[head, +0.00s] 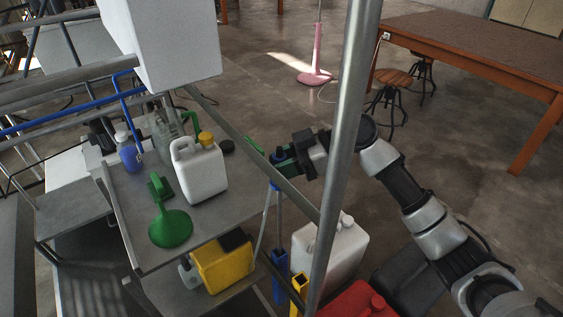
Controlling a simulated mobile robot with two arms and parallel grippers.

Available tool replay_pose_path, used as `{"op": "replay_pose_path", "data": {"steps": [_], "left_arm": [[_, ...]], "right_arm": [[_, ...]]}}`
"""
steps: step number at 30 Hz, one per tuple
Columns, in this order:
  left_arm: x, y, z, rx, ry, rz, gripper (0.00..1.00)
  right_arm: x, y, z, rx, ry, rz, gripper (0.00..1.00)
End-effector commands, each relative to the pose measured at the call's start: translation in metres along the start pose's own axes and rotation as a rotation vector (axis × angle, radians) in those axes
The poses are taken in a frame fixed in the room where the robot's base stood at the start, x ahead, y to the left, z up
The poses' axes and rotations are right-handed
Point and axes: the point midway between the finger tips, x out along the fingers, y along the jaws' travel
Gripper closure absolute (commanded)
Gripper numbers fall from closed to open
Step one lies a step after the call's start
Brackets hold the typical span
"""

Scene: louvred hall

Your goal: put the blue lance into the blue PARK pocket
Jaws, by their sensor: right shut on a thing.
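My right gripper (283,161) reaches in from the right and is shut on the blue lance (278,205), just beyond the cart's slanted rail. The lance hangs close to upright, with its grip partly hidden by the gripper and the rail. A blue pocket (280,287) stands low at the cart's side, beneath the lance. The lance's lower end lines up with the pocket's mouth; I cannot tell whether it is inside or just above. The PARK label is not readable. My left gripper is not in view.
A yellow pocket (298,291) stands right beside the blue one. A white canister (338,250) and a red can (357,301) are close by. A metal post (342,130) crosses in front of my right arm. The cart holds a green funnel (170,228) and a white jug (199,170).

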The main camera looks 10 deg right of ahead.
Motion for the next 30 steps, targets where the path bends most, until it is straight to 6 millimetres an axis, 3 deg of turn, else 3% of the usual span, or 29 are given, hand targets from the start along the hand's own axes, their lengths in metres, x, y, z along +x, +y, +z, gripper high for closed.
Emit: {"op": "replay_pose_path", "data": {"steps": [30], "left_arm": [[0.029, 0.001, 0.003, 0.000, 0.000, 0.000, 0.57]], "right_arm": [[0.015, 0.000, 0.034, 0.000, 0.001, 0.000, 1.00]]}}
